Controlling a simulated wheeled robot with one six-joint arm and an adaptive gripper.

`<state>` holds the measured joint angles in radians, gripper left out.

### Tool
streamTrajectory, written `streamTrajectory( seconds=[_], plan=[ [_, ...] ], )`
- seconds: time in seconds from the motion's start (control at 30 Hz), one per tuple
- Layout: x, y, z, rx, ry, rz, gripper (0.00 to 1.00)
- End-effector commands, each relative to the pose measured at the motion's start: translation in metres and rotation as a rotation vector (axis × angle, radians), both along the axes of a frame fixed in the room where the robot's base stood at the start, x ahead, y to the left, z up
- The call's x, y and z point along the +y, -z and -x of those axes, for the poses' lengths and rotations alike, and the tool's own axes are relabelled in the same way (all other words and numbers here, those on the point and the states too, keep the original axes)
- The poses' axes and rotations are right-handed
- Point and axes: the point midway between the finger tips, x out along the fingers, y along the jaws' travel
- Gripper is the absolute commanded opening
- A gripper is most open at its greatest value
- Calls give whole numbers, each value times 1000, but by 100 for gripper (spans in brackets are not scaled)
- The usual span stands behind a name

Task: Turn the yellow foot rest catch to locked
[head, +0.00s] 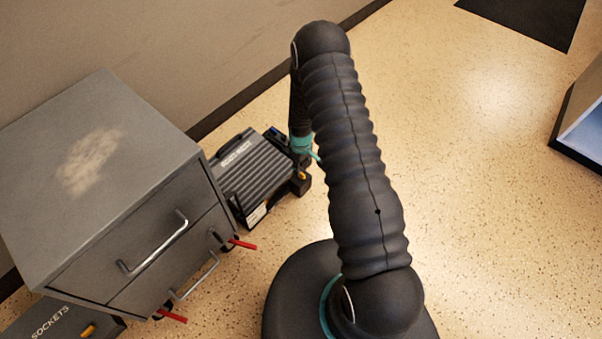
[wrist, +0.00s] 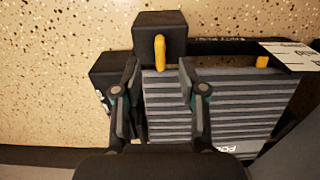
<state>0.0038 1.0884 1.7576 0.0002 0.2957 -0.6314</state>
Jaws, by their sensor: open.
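The foot rest (head: 250,172) is a dark frame with a grey ribbed plate, on the floor between the cabinet and my arm. The ribbed plate (wrist: 215,105) fills the right of the wrist view. The yellow catch (wrist: 159,52) is a short bar on a black block at the plate's edge, pointing nearly along the picture's vertical. In the head view the catch (head: 301,176) is small. My gripper (wrist: 156,78) is open and empty, its fingers either side of the catch's line, with the catch just beyond the tips. I cannot tell any contact.
A grey drawer cabinet (head: 105,160) with red caster levers (head: 243,244) stands close to the left. A box labelled SOCKETS (head: 50,325) is at bottom left. The floor to the right (head: 470,200) is clear.

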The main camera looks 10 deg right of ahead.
Motion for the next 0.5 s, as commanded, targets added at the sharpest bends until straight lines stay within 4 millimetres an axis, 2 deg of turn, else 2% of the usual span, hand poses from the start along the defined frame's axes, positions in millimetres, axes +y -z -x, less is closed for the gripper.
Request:
streamTrajectory(
  seconds=[0.03,0.2,0.5],
  plan=[
    [0,10,1,4,0,0,42],
    [1,33,1,1,-1,0,42],
    [1,48,0,0,-1,0,42]
  ],
)
